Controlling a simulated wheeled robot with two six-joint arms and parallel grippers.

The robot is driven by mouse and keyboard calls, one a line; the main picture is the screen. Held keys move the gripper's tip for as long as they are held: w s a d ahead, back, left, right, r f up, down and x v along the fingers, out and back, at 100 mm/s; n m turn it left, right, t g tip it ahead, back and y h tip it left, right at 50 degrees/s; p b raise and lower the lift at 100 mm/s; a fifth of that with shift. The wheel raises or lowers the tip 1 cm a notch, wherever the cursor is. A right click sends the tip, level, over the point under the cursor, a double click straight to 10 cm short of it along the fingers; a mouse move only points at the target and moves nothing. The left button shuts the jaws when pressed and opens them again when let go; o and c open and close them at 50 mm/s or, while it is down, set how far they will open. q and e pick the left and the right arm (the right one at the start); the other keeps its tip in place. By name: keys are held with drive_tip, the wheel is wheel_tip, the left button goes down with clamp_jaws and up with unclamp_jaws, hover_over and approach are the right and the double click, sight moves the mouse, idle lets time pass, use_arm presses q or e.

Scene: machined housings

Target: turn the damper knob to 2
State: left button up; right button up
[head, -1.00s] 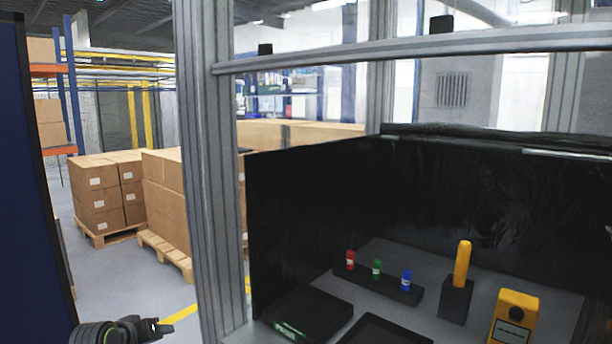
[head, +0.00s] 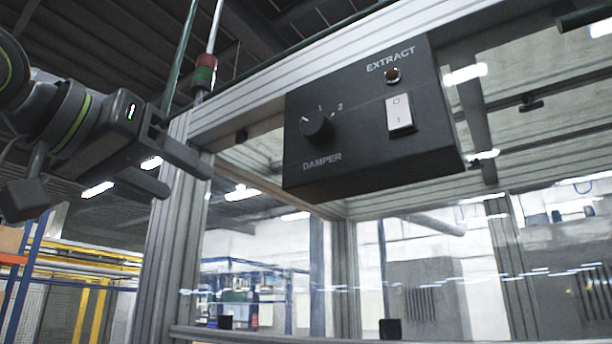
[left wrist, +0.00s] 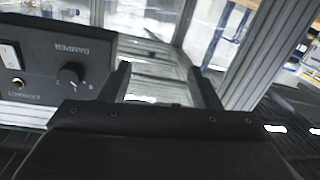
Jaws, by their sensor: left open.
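The damper knob (head: 317,126) is a round black knob on the left of a dark control box (head: 372,165). A "2" is printed to its upper right and "DAMPER" below it. I cannot tell clearly which mark the knob points to. The knob also shows in the left wrist view (left wrist: 72,75), upside down, left of the fingers. My left gripper (head: 187,180) is open and empty, left of the box and apart from it. Its fingers show in the left wrist view (left wrist: 158,72) with nothing between them. My right gripper is out of view.
A white rocker switch (head: 399,113) and a small round indicator (head: 392,76) under "EXTRACT" sit right of the knob. The box hangs on an aluminium frame (head: 172,240), whose upright stands behind my left gripper. Open air separates gripper and box.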

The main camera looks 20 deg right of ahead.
use_arm(q)
drive_tip(key=s+d+r+m+h, duration=0.1)
drive_tip(key=s+r, duration=0.3)
drive_tip(key=s, duration=0.4)
drive_tip(key=s+r+m+h, duration=0.15)
drive_tip(key=s+r, duration=0.25)
drive_tip(key=s, duration=0.4)
drive_tip(key=p, duration=0.9)
approach(311, 123)
drive_tip(key=shift+g+y, duration=0.4)
drive_tip(key=shift+y, duration=0.05)
drive_tip(key=x, duration=0.2)
drive_tip(key=r+x, duration=0.1)
drive_tip(key=x, duration=0.4)
drive_tip(key=shift+w+r, duration=0.1)
drive_tip(key=shift+r, duration=0.05)
drive_tip(key=shift+w+d, duration=0.4)
drive_tip(key=shift+d, duration=0.2)
drive_tip(key=shift+c, duration=0.3)
drive_tip(key=c, duration=0.9)
